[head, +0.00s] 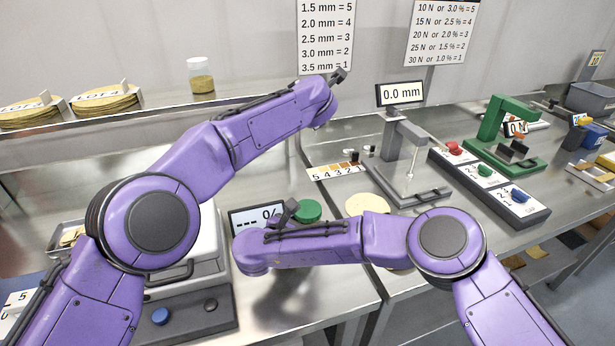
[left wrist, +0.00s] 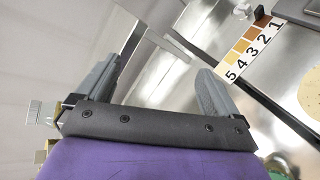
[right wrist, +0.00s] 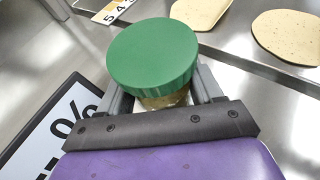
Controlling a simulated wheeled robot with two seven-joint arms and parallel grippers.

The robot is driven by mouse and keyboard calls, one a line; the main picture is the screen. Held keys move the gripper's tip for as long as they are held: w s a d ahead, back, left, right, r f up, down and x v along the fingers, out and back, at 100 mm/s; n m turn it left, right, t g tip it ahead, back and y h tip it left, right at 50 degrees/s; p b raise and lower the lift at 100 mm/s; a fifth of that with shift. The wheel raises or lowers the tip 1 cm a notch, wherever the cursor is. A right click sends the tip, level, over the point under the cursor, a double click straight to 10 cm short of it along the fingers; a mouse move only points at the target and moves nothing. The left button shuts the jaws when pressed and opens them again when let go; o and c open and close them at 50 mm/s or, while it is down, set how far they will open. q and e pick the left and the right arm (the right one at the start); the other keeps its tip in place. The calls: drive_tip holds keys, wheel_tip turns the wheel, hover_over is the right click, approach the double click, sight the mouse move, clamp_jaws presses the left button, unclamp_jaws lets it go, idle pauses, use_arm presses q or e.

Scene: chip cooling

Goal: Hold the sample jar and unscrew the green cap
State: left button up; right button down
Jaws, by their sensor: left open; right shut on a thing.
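The sample jar has a wide green cap (head: 308,211), which shows just beyond my right forearm in the head view. In the right wrist view the green cap (right wrist: 152,52) sits on the jar, and a strip of the jar's body (right wrist: 166,99) shows below it between the fingers. My right gripper (right wrist: 163,90) is shut on the jar body under the cap; my arm hides the jar's body in the head view. My left gripper (head: 338,76) is open, empty and raised, up and right of the cap in the head view. Its spread fingers show in the left wrist view (left wrist: 155,80).
A "%" display (head: 255,217) stands just left of the cap. A colour scale card (head: 338,171) and round chips (head: 366,204) lie behind and to the right. A gauge reading 0.0 mm (head: 401,93) stands farther right. A white-lidded jar (head: 202,84) sits on the shelf.

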use_arm(q)
drive_tip(key=s+a+f+n+g+y, duration=0.1)
drive_tip(key=s+a+f+n+g, duration=0.1)
drive_tip(key=s+f+n+g, duration=0.3)
use_arm(e)
drive_tip(key=shift+f, duration=0.15)
use_arm(q)
drive_tip(key=g+h, duration=0.2)
drive_tip(key=g, duration=0.6)
hover_over(307, 209)
drive_tip(key=shift+n, duration=0.4)
drive_tip(key=f, duration=0.4)
drive_tip(key=shift+w+f, duration=0.25)
drive_tip(key=shift+s+f, duration=0.2)
drive_tip(key=shift+s, duration=0.05)
wheel_tip(307, 209, down, 8)
drive_tip(key=shift+r, duration=0.2)
drive_tip(key=c, duration=1.1)
drive_tip(key=n, duration=0.2)
drive_tip(key=shift+n, duration=0.3)
drive_tip(key=shift+r, duration=0.2)
